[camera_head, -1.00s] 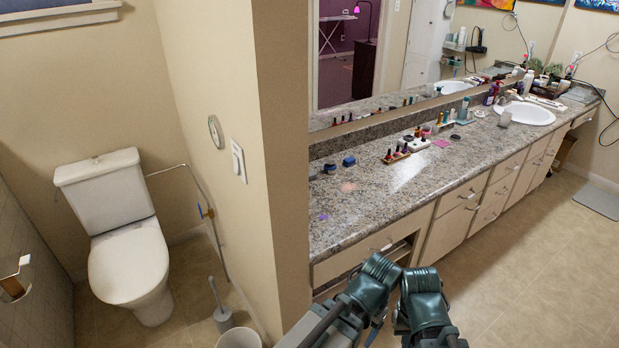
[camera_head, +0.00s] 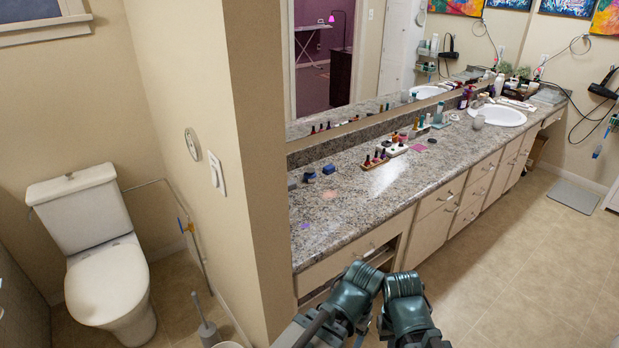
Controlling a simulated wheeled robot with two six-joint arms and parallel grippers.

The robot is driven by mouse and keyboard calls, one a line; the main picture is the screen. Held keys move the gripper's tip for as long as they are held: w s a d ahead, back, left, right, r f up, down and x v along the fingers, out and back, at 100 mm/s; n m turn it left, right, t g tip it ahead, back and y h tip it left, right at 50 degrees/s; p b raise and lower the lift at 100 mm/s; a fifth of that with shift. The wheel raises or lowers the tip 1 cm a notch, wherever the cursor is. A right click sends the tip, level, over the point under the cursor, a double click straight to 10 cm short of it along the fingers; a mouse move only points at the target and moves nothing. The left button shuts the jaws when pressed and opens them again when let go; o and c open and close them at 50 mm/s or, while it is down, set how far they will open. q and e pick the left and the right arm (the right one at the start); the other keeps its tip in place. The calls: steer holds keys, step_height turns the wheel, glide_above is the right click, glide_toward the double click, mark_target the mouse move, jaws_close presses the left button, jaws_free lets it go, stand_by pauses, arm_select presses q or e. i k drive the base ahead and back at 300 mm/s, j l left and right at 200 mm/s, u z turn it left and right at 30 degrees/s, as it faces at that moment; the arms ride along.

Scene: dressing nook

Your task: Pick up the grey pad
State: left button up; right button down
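A small flat dark grey pad (camera_head: 432,140) lies on the speckled granite counter (camera_head: 350,225), beside a magenta pad (camera_head: 418,147) and behind the front edge. It is far off and small in the head view. My two teal arms are folded at the bottom middle, in front of the counter's near end. Their joints show, but I make out no fingertips of either gripper. Both arms are well short of the grey pad.
A nail-polish rack (camera_head: 384,157) stands left of the pads, and bottles crowd toward the sink (camera_head: 498,115). A wall end (camera_head: 255,150) separates the toilet (camera_head: 105,265) from the counter. Floor right of the cabinets is clear up to a grey mat (camera_head: 573,197).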

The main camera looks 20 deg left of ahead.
mark_target(292, 184)
steer(key=i+l, duration=0.15)
steer(key=i, duration=0.5)
steer(key=i+l, duration=0.15)
steer(key=i, duration=0.45)
steer(key=i+l+u, duration=0.1)
steer(key=i, duration=0.55)
